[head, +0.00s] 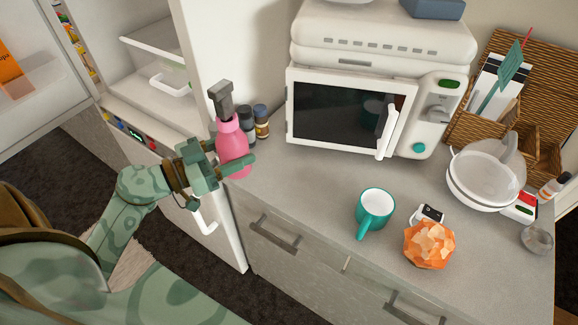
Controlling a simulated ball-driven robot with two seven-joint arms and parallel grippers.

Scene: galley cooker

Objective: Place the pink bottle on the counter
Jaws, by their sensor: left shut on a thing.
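The pink bottle (232,141) with a dark grey top is upright in the head view, near the left end of the counter (303,196). My left gripper (236,163) is shut on the bottle, its fingers around the lower body. The bottle overlaps the counter's left edge in the picture. I cannot tell whether its base touches the counter, since the gripper hides part of it. My right gripper is not in view.
Small dark-capped jars (254,122) stand just right of the bottle. A white microwave (350,108) fills the back. A teal mug (374,211) and an orange faceted object (429,245) stand further right. An open fridge (150,70) is at left. The front-left counter is clear.

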